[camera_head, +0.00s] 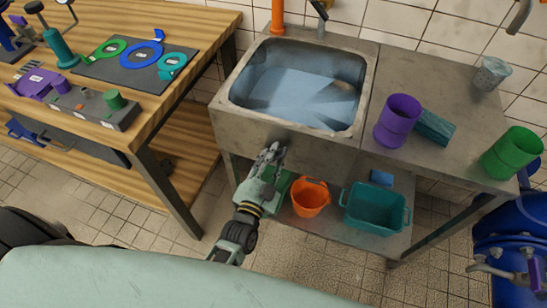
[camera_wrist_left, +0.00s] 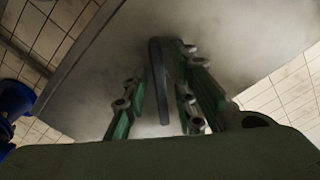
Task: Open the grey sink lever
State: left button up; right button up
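A grey lever-like fitting (camera_head: 320,13) stands behind the sink basin (camera_head: 297,86) at the back edge, partly cut off by the top of the head view. My left gripper (camera_head: 272,157) is in front of the sink's front panel, well below and in front of that fitting. In the left wrist view its fingers (camera_wrist_left: 171,85) point at a plain grey metal surface. My right gripper is in neither view.
An orange pipe (camera_head: 278,17) rises beside the lever. A purple cup (camera_head: 397,121), teal sponge (camera_head: 434,127) and green cup (camera_head: 512,153) stand right of the basin. An orange bucket (camera_head: 310,197) and teal crate (camera_head: 376,208) sit underneath. A wooden workbench (camera_head: 150,118) is left.

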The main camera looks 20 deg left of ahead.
pick_arm(q)
grip_shut()
jog(key=shift+r, duration=0.1)
jog(key=n+p, duration=0.1)
jog(key=n, duration=0.2)
jog(key=shift+r+n, duration=0.1)
jog(key=shift+n, duration=0.2)
jog(key=shift+n+p, duration=0.4)
jog(key=shift+n, duration=1.4)
jog(key=shift+o, duration=1)
grip_release()
jog(key=shift+a, duration=0.1)
